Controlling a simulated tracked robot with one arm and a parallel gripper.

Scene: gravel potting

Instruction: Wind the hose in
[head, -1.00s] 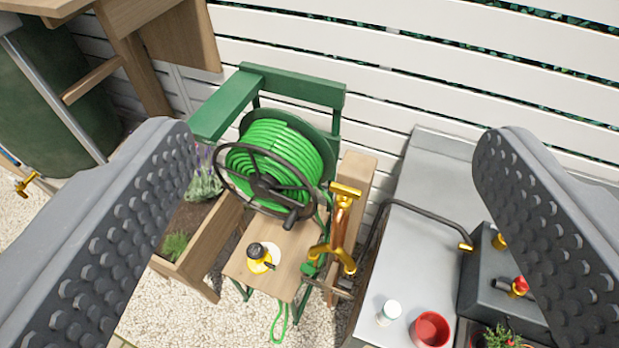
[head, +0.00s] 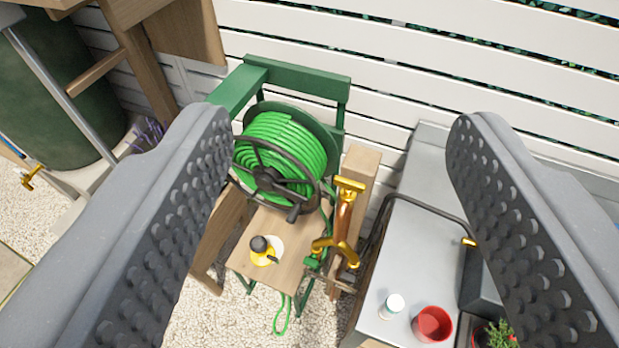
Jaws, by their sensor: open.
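The green hose (head: 293,143) is coiled on a reel in a green frame (head: 298,84) against the fence. The reel's dark spoked wheel (head: 266,179) faces me, with a crank handle (head: 293,213) at its lower right. A short loop of hose (head: 282,318) hangs below the small wooden table, near the gravel. My gripper (head: 338,135) is open and empty, its two studded fingers wide apart on either side of the reel in the picture. The fingers look much nearer to me than the reel and touch nothing that I can see.
A yellow bottle with a black top (head: 262,250) stands on the small wooden table (head: 279,278). A wooden post with a brass tap (head: 347,188) is right of the reel. A grey bench (head: 384,265) carries a red pot (head: 432,324) and a white-lidded jar (head: 391,306).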

